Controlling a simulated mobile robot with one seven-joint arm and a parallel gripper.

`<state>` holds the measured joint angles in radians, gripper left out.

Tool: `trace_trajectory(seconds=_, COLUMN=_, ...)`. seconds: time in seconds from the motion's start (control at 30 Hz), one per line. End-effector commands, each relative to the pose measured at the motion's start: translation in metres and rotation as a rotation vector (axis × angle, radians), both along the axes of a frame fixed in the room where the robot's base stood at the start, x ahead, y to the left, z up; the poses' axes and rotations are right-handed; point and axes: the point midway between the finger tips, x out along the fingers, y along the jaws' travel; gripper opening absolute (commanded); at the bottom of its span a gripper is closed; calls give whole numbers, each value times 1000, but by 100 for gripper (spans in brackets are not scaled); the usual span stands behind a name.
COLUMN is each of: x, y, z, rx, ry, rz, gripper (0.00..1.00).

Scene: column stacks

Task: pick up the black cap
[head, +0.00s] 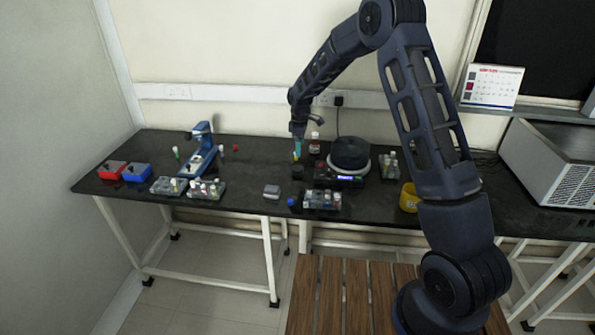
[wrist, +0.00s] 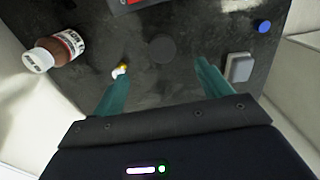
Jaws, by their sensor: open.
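The black cap (wrist: 161,48) is a dark, low, round shape on the black bench top in the wrist view, hard to tell from the surface. It lies just beyond the fingertips, roughly in line with the gap between them. In the head view it appears as a dark shape (head: 297,171) below my gripper (head: 297,146). My gripper, with teal fingers, also shows in the wrist view (wrist: 161,76); it is open with nothing between its fingers. A small yellow and white item (wrist: 121,70) is close to the left fingertip.
A brown bottle (wrist: 62,47) with a white cap stands left in the wrist view. A grey box (wrist: 239,67) and a blue cap (wrist: 263,26) lie right. A black round device (head: 350,154) and racks of tubes (head: 322,200) are near my gripper on the bench (head: 240,180).

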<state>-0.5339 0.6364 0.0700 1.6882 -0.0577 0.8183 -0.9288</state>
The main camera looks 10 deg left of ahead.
Motion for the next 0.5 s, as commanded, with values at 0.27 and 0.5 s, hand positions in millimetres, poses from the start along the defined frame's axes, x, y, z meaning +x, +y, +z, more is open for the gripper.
trace_trajectory(seconds=0.27, x=-1, y=3, z=-26, rx=-1, ry=3, rz=5, gripper=77)
trace_trajectory(seconds=0.5, x=0, y=2, z=-55, rx=-1, ry=1, rz=4, gripper=77)
